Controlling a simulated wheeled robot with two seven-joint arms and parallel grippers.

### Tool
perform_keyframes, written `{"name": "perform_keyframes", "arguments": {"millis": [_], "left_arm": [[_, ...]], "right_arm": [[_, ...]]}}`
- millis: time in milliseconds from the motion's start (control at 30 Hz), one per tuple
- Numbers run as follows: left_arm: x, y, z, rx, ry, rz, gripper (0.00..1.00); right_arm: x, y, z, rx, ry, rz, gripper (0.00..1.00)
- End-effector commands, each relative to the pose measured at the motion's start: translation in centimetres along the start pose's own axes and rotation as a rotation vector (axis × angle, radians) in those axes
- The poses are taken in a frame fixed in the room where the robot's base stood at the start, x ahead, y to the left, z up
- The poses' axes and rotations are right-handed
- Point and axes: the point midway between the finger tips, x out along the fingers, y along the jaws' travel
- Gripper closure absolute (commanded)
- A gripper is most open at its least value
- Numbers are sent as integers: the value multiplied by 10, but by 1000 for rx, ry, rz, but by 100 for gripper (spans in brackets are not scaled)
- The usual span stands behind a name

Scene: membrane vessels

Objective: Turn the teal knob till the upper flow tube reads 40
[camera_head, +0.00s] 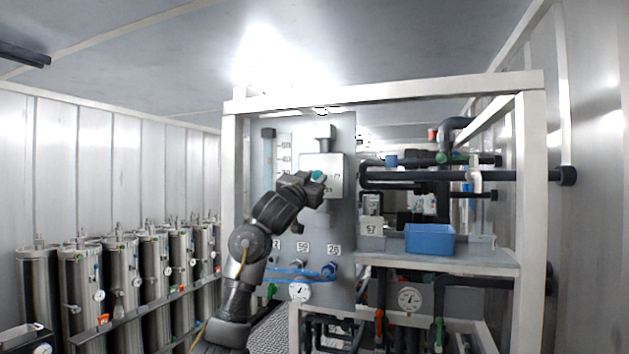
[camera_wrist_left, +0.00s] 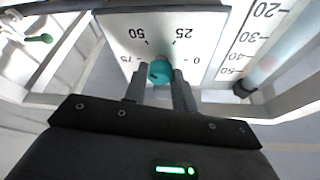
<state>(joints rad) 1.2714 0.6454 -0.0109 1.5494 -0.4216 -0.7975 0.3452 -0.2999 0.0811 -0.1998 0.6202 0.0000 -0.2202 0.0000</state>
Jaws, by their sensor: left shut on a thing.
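The teal knob (camera_head: 317,175) sits on a pale box (camera_head: 336,170) on the grey panel. In the left wrist view the teal knob (camera_wrist_left: 160,71) is on a white dial plate (camera_wrist_left: 200,38) marked 0, 25, 50 and 75. My left gripper (camera_wrist_left: 161,88) is shut on the knob, one finger on each side; in the head view it reaches the knob from the left (camera_head: 316,183). A clear flow tube (camera_wrist_left: 288,58) with a scale marked 20 to 50 stands beside the dial. It also shows in the head view (camera_head: 269,160). My right gripper is not in view.
Several steel vessels (camera_head: 110,275) line the left side. A blue bin (camera_head: 430,239) stands on the shelf at right, under dark pipes (camera_head: 470,176). Gauges (camera_head: 300,291) and blue fittings sit low on the panel. A white frame post (camera_head: 229,190) stands left of my arm.

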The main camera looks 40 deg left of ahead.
Motion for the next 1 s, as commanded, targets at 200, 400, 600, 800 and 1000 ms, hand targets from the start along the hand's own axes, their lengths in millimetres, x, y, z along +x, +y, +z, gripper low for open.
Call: {"name": "perform_keyframes", "arguments": {"millis": [200, 400, 600, 800, 1000], "left_arm": [[0, -1, -1, -2, 2, -1, 71], [0, 0, 0, -2, 1, -2, 51], [0, 0, 0, -2, 1, -2, 51], [-18, 1, 3, -1, 4, 0, 51], [-61, 1, 6, 0, 5, -4, 51]], "right_arm": [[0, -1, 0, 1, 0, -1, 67], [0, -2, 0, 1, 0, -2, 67], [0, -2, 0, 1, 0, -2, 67], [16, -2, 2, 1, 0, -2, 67], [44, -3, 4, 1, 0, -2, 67]]}}
